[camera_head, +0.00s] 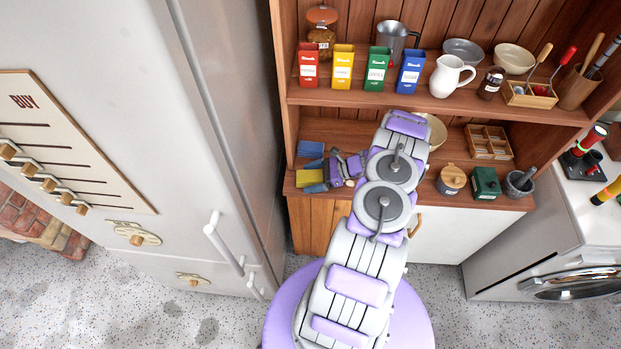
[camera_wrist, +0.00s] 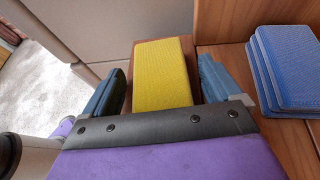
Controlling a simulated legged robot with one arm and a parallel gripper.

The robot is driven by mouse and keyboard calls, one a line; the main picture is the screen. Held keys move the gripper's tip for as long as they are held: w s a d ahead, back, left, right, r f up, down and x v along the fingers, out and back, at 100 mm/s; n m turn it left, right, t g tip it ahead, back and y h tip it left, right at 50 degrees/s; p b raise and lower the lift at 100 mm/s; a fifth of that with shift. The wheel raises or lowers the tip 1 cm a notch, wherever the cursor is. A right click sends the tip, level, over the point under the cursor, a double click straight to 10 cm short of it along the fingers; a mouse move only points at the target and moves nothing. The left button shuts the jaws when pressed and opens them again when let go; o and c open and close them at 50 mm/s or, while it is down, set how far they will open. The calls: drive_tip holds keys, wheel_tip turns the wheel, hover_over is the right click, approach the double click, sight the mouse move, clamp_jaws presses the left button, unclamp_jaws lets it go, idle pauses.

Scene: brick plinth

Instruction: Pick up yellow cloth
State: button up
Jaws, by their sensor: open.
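The yellow cloth (camera_wrist: 162,75) is a folded block in the wrist view, lying near the edge of the wooden counter. In the head view the yellow cloth (camera_head: 310,178) shows at the left end of the lower shelf top, just left of my gripper. My gripper (camera_wrist: 158,82) is open, with one blue finger on each side of the cloth. The right finger appears close beside the cloth; a gap shows at the left. I cannot tell whether either finger touches it. My gripper in the head view (camera_head: 318,177) partly covers the cloth.
A stack of blue cloths (camera_wrist: 290,65) lies to the right in the wrist view; it shows behind the yellow cloth in the head view (camera_head: 310,149). The fridge (camera_head: 225,120) stands close at left. A shelf (camera_head: 430,112) with boxes and a jug is above.

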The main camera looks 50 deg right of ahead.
drive_tip(key=shift+a+r, duration=0.15)
drive_tip(key=shift+a, duration=0.25)
drive_tip(key=shift+d+f, duration=0.25)
drive_tip(key=shift+d, duration=0.6)
drive_tip(key=c, duration=0.6)
drive_tip(key=shift+c, duration=0.9)
drive_tip(key=shift+a, duration=0.3)
drive_tip(key=shift+c, duration=1.3)
drive_tip(key=shift+a+r, duration=0.2)
drive_tip(key=shift+a, duration=0.05)
